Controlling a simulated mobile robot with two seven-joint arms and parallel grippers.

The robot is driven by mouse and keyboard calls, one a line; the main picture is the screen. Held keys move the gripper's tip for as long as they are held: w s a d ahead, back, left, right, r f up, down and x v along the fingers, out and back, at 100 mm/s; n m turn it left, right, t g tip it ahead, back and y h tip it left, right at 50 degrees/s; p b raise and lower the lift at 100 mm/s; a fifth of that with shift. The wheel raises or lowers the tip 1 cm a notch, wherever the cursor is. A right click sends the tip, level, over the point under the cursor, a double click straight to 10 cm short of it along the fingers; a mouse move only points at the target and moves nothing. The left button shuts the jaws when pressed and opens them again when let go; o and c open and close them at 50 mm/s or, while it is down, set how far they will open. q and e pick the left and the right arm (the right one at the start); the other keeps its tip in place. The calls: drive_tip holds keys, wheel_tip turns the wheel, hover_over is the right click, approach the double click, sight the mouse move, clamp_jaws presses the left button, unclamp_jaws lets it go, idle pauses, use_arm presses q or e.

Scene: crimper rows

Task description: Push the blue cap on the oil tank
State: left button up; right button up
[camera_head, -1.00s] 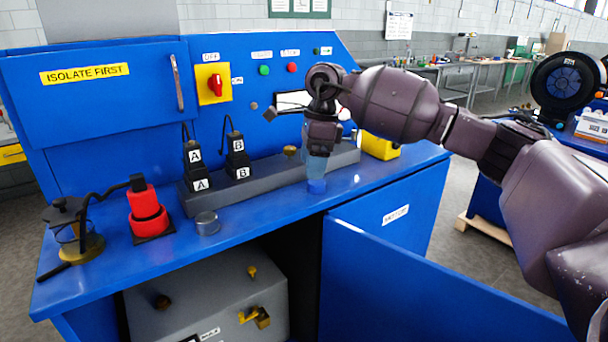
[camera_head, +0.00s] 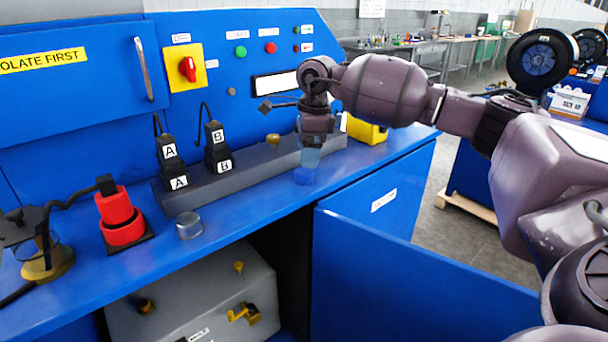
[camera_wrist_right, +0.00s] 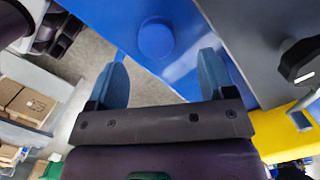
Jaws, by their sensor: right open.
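The blue cap (camera_head: 304,176) is a short round piece on the blue bench top, near its front edge. It also shows in the right wrist view (camera_wrist_right: 155,38), just beyond the fingertips and between their lines. My right gripper (camera_head: 310,164) points down over the cap, with its bluish fingers partly overlapping it in the head view. In the right wrist view the gripper (camera_wrist_right: 163,58) is open, with nothing between its fingers. A grey tank (camera_head: 175,288) with brass fittings stands in the open cupboard under the bench; I take it for the oil tank. My left gripper is not in view.
A grey block with plugs A and B (camera_head: 192,160) lies behind the cap. A metal cup (camera_head: 188,225), a red stacked part (camera_head: 122,218) and a brass-based glass item (camera_head: 47,262) stand to the left. A yellow box (camera_head: 368,133) is at right. The cupboard door (camera_head: 400,275) hangs open.

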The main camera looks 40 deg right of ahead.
sight(304, 171)
drive_tip(key=shift+a+f, duration=0.2)
drive_tip(key=shift+f, duration=0.95)
drive_tip(key=shift+a+f, duration=0.2)
drive_tip(key=shift+f, duration=0.95)
drive_tip(key=c, duration=1)
